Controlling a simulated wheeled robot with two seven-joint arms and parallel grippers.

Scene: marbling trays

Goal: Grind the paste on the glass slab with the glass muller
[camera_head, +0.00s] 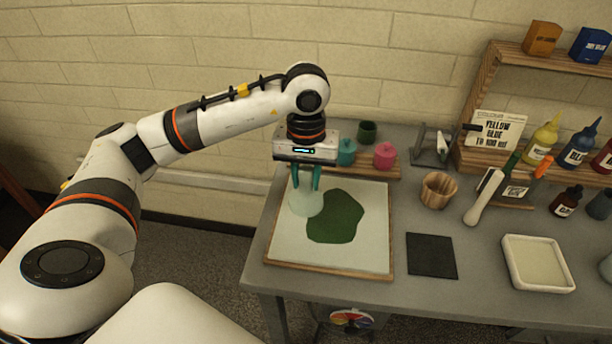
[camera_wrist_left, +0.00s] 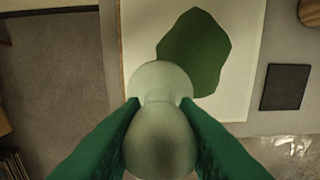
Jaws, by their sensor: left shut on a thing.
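The glass slab (camera_head: 361,254) lies in a wooden frame at the left end of the grey table. A flat dark green patch of paste (camera_head: 338,218) covers its middle. The pale frosted glass muller (camera_head: 306,203) is upright at the left edge of the paste; I cannot tell whether its base touches the slab. My left gripper (camera_head: 305,183) is shut on the muller's neck from above. In the left wrist view the green fingers of the gripper (camera_wrist_left: 158,112) flank the muller (camera_wrist_left: 160,140), and the paste (camera_wrist_left: 196,52) shows beyond it. My right gripper is not in view.
A dark square mat (camera_head: 431,256) and a wooden cup (camera_head: 438,190) stand right of the slab. A white tray (camera_head: 510,256) is further right. Teal (camera_head: 346,152) and pink (camera_head: 384,156) pots sit behind the slab. A shelf (camera_head: 489,96) with bottles is at back right.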

